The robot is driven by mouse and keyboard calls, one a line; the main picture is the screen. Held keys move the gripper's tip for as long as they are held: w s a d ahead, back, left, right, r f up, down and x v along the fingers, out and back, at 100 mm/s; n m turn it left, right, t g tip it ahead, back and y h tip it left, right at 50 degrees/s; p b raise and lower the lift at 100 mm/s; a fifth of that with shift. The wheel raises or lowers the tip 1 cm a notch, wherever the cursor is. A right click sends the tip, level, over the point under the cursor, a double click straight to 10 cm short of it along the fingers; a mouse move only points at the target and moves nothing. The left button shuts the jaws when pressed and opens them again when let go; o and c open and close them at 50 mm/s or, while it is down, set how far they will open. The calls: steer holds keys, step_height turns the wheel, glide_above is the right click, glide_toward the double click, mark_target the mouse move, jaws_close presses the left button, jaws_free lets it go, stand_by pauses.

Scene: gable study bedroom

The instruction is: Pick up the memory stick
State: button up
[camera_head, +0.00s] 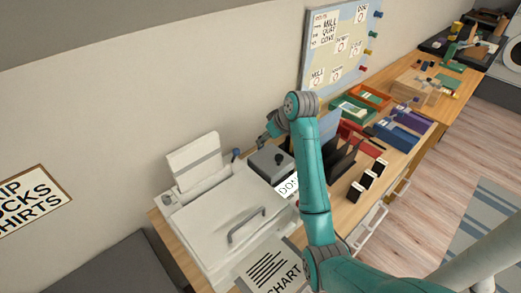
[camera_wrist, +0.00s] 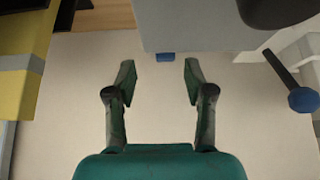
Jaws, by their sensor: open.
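A small blue piece (camera_wrist: 166,57), which looks like the memory stick, shows at the edge of a grey box in the wrist view. I cannot tell whether it is plugged into the box or lies beside it. My gripper (camera_wrist: 160,75) is open, with its two dark fingers apart and nothing held between them. The blue piece appears between and slightly beyond the fingertips. In the head view my gripper is mostly hidden behind my arm near the grey box (camera_head: 268,161), and I cannot make out the stick there.
A white printer-like machine (camera_head: 220,215) stands left of the grey box. A blue-knobbed lever (camera_wrist: 303,99) is on the right in the wrist view, and a yellow object (camera_wrist: 20,75) is on the left. Dark upright holders (camera_head: 343,158) and colored trays (camera_head: 398,135) fill the desk to the right.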

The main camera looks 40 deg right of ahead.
steer(key=shift+a+x, duration=0.15)
steer(key=shift+x, duration=1.15)
steer(key=shift+a+x, duration=0.15)
steer(key=shift+x, duration=1.2)
steer(key=shift+s+f, duration=0.1)
steer(key=shift+s, duration=0.05)
jaws_close()
